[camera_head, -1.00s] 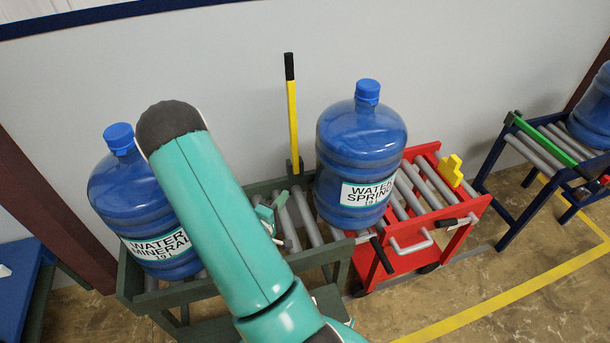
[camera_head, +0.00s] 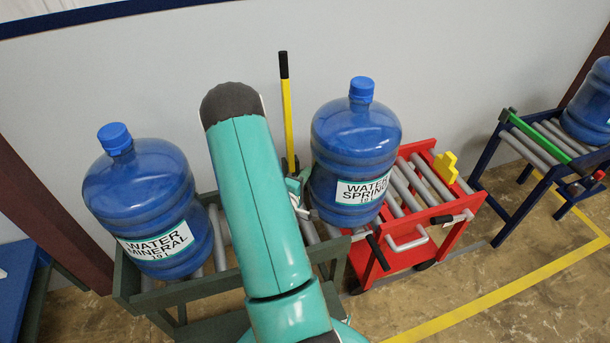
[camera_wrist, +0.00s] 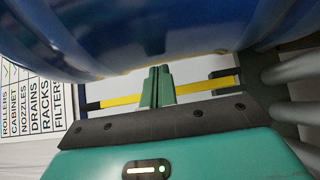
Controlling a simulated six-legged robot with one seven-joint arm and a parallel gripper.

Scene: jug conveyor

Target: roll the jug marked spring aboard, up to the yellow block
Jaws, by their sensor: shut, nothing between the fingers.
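The blue jug labelled WATER SPRING (camera_head: 352,152) stands upright at the right end of the green roller conveyor (camera_head: 180,296), beside the red cart. It fills the top of the wrist view (camera_wrist: 190,35). The yellow block (camera_head: 446,168) sits on the far part of the red roller cart (camera_head: 399,268). My gripper (camera_head: 297,190) is at the left side of the spring jug, partly hidden by my arm. In the wrist view its fingers (camera_wrist: 157,86) are together and empty, close to the jug; I cannot tell whether they touch it.
A second blue jug, labelled WATER MINERAL (camera_head: 150,215), stands on the conveyor's left end. A yellow lever with a black grip (camera_head: 287,115) rises behind the conveyor. Bare rollers (camera_head: 420,180) lie between the spring jug and block. A dark blue roller stand (camera_head: 513,195) is at right.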

